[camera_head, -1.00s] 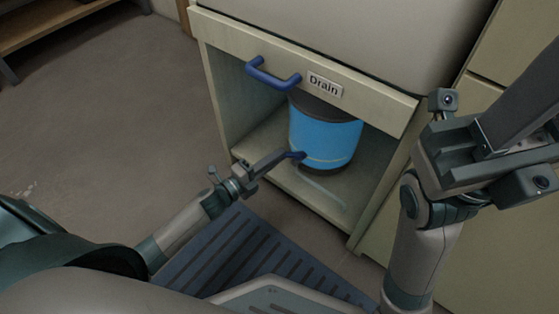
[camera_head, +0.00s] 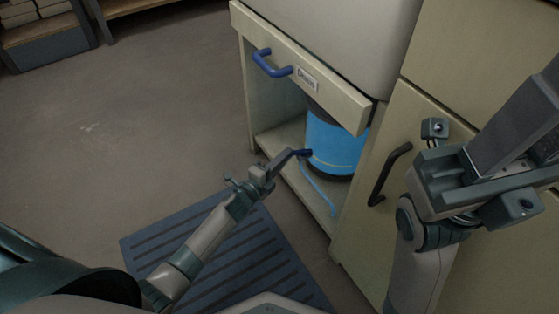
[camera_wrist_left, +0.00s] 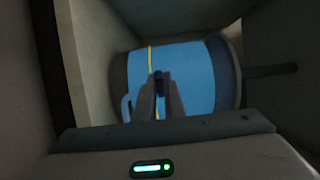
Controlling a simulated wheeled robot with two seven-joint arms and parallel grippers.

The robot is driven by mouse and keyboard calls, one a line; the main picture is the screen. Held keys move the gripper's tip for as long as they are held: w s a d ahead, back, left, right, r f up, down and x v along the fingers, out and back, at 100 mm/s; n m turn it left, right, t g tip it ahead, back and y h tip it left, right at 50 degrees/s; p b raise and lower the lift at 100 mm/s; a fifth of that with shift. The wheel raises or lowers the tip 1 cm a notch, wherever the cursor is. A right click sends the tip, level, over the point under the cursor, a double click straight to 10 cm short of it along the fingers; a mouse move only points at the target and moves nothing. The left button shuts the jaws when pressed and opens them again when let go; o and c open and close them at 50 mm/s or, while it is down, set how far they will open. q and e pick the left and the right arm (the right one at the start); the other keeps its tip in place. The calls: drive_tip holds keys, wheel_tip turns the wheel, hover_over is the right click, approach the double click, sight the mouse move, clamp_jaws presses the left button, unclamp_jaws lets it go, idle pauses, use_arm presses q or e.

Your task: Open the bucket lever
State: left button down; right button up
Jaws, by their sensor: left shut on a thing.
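A blue bucket (camera_head: 335,146) with a dark rim and a thin yellow line stands inside the open cabinet under the drawer-like front marked with a label. It lies sideways across the left wrist view (camera_wrist_left: 197,75). My left gripper (camera_head: 302,155) is at the bucket's near left side, shut on a small dark blue piece, the bucket lever (camera_wrist_left: 158,82). The fingers hide part of the lever. A light blue strip (camera_head: 318,190) runs below the bucket, near the cabinet floor's front edge. My right gripper (camera_head: 485,170) is at the right; its fingertips are not clear.
The cabinet front (camera_head: 340,102) with a dark blue handle (camera_head: 271,64) overhangs the bucket. A cabinet door with a black handle (camera_head: 388,174) is to the right, near my right arm. A ribbed blue mat (camera_head: 262,262) lies in front. The floor at left is clear.

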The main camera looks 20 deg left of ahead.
use_arm(q)
drive_tip(key=shift+s, duration=0.1)
idle(0.3)
drive_tip(key=c, duration=1.8)
unclamp_jaws()
drive_tip(key=shift+c, duration=0.2)
